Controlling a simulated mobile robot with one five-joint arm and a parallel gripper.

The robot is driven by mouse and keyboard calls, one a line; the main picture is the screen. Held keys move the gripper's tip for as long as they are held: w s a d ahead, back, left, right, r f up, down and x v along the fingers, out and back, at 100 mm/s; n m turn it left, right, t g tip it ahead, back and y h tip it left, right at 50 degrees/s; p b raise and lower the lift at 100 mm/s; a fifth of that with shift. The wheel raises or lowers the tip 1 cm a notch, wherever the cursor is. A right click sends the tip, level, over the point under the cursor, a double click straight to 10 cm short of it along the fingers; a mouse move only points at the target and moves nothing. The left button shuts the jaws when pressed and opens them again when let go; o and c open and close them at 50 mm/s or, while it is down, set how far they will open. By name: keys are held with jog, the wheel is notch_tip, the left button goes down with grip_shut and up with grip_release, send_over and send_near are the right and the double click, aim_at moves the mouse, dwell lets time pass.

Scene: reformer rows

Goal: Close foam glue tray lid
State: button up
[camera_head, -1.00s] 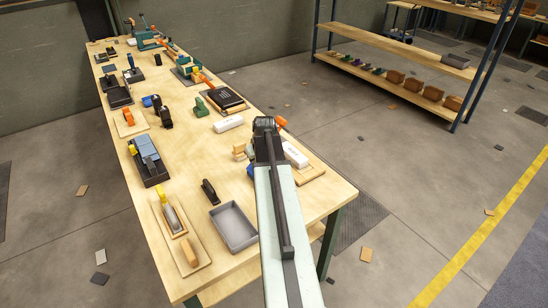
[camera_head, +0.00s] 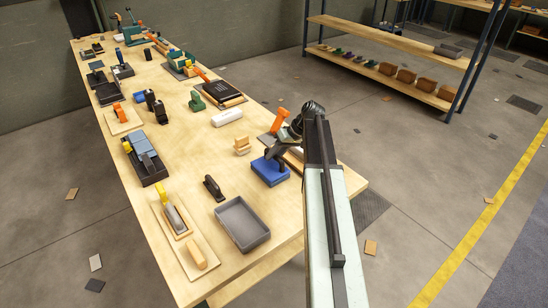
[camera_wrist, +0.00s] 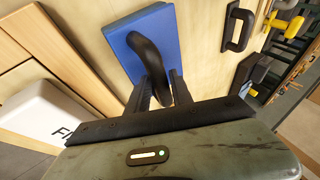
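I cannot make out a tray marked as foam glue or a lid. An open grey tray (camera_head: 262,238) lies near the front of the workbench. A white block with dark lettering starting with "F" (camera_wrist: 40,115) is at the left of the wrist view, partly cut off. A blue block with a black curved handle (camera_head: 270,172) lies on the bench and also shows in the wrist view (camera_wrist: 155,38). My gripper (camera_wrist: 163,90) is open at the blue block, with the black handle between its fingers. I cannot tell whether they touch it.
A wooden board with a yellow-handled trowel (camera_head: 175,218) is at the front left. A white roll-like block (camera_head: 227,117) and an orange-handled tool (camera_head: 279,122) lie farther back. A shelf (camera_head: 390,80) stands behind.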

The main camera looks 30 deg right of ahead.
jog(key=shift+w+a, duration=0.2)
jog(key=shift+a, duration=0.2)
jog(key=shift+s, duration=0.1)
jog(key=shift+r, duration=0.1)
jog(key=p+v, duration=0.6)
jog(key=v, duration=0.1)
jog(key=shift+d+r, duration=0.25)
